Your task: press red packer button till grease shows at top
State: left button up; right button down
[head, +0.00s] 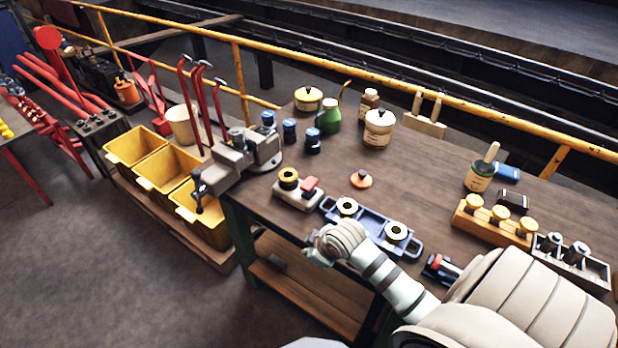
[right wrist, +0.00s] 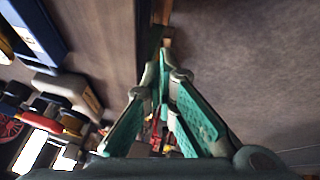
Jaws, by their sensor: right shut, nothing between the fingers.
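The grease packer (head: 296,197) is a pale grey block near the front edge of the workbench. It bears a red button (head: 309,184) on its right and a yellow ring with a dark centre (head: 288,177) on its left. No grease can be made out at the top. My right gripper (head: 314,254) is shut and empty, in front of the bench edge and nearer than the packer, apart from the button. Its closed fingers also show in the right wrist view (right wrist: 163,50), with the packer block (right wrist: 75,92) to their left. My left gripper is out of view.
A blue tray (head: 372,222) with two ringed bearings lies right of the packer. A grey vise (head: 238,160) stands to its left. An orange round piece (head: 361,179) lies behind the tray. Yellow bins (head: 165,168) stand left of the bench.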

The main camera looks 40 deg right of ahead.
jog(key=w+d+r+n+t, duration=0.2)
jog(key=w+d+r, duration=0.3)
jog(key=w+r, duration=0.35)
notch_tip(320, 180, up, 10)
jog(key=r+n+t, duration=0.1)
send_over(307, 184)
jog(key=shift+f, duration=0.25)
jog(key=shift+f, duration=0.15)
notch_tip(307, 184, down, 8)
jog(key=b, duration=0.4)
jog(key=shift+r+b, duration=0.25)
jog(key=shift+b, duration=0.05)
jog(key=shift+f, duration=0.65)
